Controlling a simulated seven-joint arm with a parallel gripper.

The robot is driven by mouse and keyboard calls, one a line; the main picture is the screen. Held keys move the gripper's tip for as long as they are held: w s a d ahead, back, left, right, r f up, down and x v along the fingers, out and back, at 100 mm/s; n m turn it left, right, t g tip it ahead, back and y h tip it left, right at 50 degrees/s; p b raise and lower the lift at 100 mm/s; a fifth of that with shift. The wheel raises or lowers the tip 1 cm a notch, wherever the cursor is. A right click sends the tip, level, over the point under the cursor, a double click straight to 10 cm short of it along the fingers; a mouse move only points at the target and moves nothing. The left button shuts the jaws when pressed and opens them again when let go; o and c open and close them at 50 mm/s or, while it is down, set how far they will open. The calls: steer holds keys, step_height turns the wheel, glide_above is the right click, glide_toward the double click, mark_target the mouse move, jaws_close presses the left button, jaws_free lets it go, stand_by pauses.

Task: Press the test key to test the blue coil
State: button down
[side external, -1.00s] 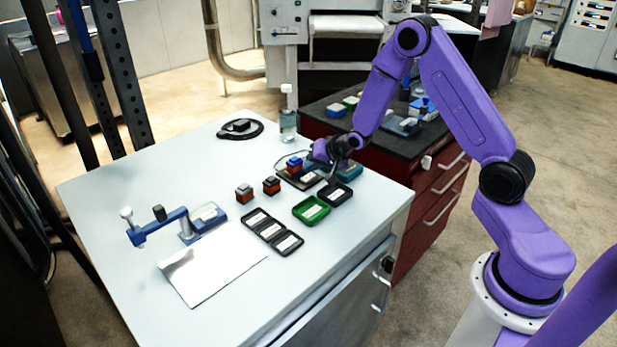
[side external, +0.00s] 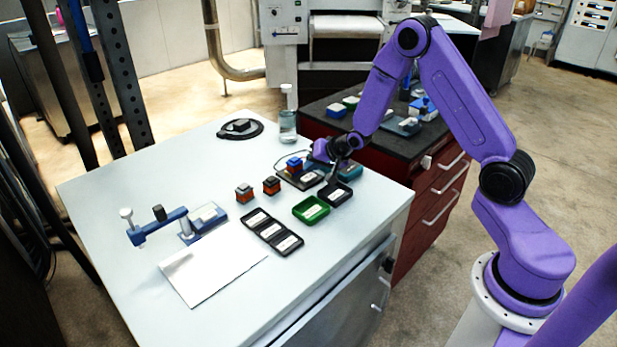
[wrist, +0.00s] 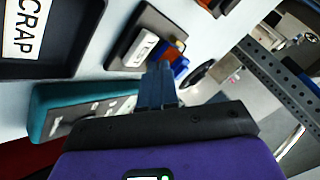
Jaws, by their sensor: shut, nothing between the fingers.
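The blue coil (side external: 294,164) sits on a dark flat fixture (side external: 301,180) near the table's right edge. In the wrist view the blue coil (wrist: 179,66) shows partly behind my fingers, beside the fixture's white label (wrist: 140,48). A teal box (side external: 350,172) stands just right of the fixture; in the wrist view its dark panel (wrist: 85,112) is partly covered by my gripper. My gripper (side external: 333,179) is shut and empty, pointing down between the fixture and the teal box. In the wrist view its closed fingertips (wrist: 160,68) are near the fixture. I cannot make out the test key clearly.
A black tray (side external: 349,190), marked SCRAP in the wrist view (wrist: 62,68), and a green tray (side external: 298,212) lie in front. Two orange-and-dark coils (side external: 244,194) stand left.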

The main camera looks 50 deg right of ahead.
mark_target(312, 178)
steer(key=shift+f, duration=0.2)
steer(key=shift+f, duration=0.25)
steer(key=shift+f, duration=0.45)
stand_by(0.9)
steer(key=shift+r, duration=0.15)
stand_by(0.3)
steer(key=shift+r, duration=0.75)
steer(key=shift+r, duration=2.5)
steer(key=shift+a, duration=0.1)
